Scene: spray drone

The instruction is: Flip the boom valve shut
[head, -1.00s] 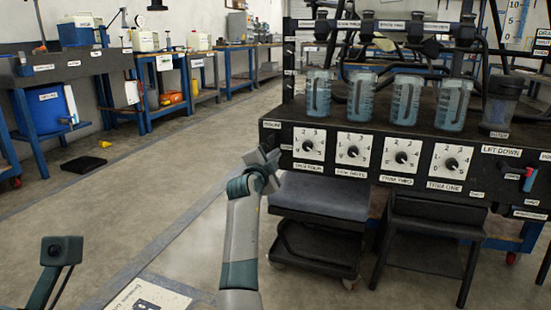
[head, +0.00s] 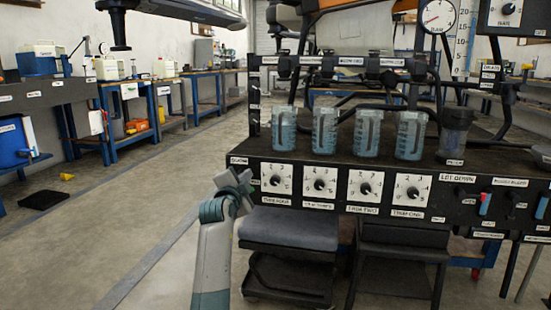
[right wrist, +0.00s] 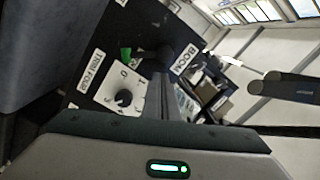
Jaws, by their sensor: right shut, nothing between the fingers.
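The boom valve shows in the right wrist view as a green handle (right wrist: 126,54) on the dark panel, between the BOOM label (right wrist: 184,60) and the TRIM FOUR dial (right wrist: 123,97). Its position is hard to read because the fingers are close by. In the head view my right gripper (head: 242,182) is at the panel's left end, just below the BOOM label (head: 239,160), and hides most of the valve. The right fingers (right wrist: 160,76) are shut and empty, close to the handle; I cannot tell whether they touch it. My left gripper is out of view.
The panel holds a row of dials (head: 365,189) right of the gripper, with blue-tinted jars (head: 325,130) above. Blue and red levers (head: 485,204) sit at its right end. A grey-topped cart (head: 290,230) stands below.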

